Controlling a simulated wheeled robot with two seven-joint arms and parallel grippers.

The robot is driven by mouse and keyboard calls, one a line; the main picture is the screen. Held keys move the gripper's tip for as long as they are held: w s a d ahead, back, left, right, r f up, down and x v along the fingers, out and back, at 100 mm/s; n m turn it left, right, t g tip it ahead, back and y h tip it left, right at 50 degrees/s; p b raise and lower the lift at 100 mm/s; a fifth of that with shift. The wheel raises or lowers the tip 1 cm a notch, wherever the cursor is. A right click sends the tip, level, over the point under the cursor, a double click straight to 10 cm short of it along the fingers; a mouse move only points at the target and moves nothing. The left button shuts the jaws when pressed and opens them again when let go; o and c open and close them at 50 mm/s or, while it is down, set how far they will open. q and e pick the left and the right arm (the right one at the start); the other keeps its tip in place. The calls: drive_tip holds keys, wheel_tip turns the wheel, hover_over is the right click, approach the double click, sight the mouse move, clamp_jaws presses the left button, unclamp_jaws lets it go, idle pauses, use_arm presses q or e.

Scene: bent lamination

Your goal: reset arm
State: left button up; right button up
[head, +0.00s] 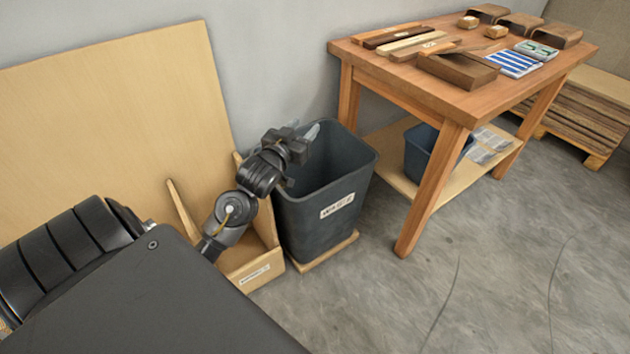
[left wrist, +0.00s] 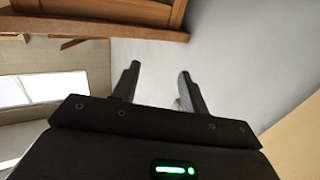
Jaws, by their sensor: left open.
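My left gripper (head: 304,133) is over the left rim of the dark waste bin (head: 325,215) in the head view. Its two fingers stand apart and I see nothing between them. In the left wrist view the open fingers (left wrist: 158,88) show against a pale wall, with the wooden table (left wrist: 110,28) at the top. The bin is labelled, and its floor is hidden. My right gripper is in neither view.
A wooden table (head: 455,98) with wood pieces and small boxes stands to the right. A blue bin (head: 432,150) sits on its lower shelf. A wooden bin (head: 248,268) and a large board (head: 125,110) are at left.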

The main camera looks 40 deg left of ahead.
use_arm(q)
drive_tip(key=shift+f, duration=0.1)
idle(0.3)
